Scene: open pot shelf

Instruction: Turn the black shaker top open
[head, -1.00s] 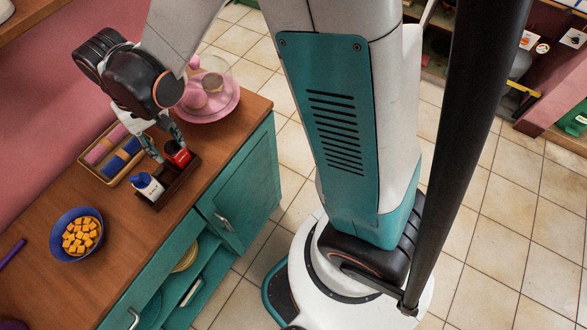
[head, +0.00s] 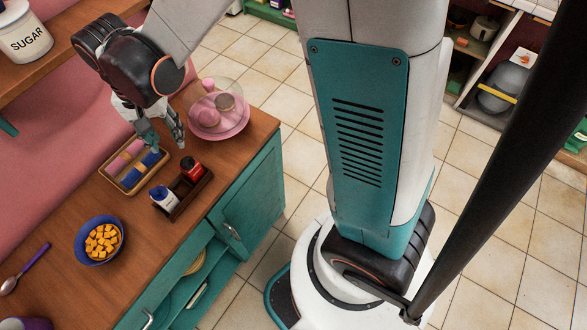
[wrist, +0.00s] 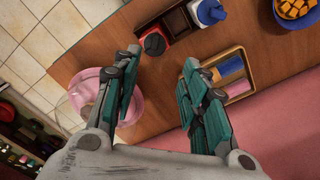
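The red shaker (head: 194,172) with a black top (head: 187,161) stands upright in a dark wooden caddy (head: 190,202) on the counter. Beside it in the caddy is a white shaker (head: 164,201) with a blue top. The wrist view shows the red shaker (wrist: 154,43) just beyond the fingertips, and the white and blue shaker (wrist: 208,12) further off. My gripper (head: 168,144) is open and empty, apart from the red shaker, up and left of it in the head view. The wrist view shows both fingers (wrist: 162,60) wide apart. The black top's exact setting is too small to tell.
A tray with pink and blue rolls (head: 133,186) lies left of the caddy. A pink plate (head: 228,134) with a clear cover stands behind. A blue bowl of orange cubes (head: 98,257) is nearer. The counter's right edge is close to the caddy.

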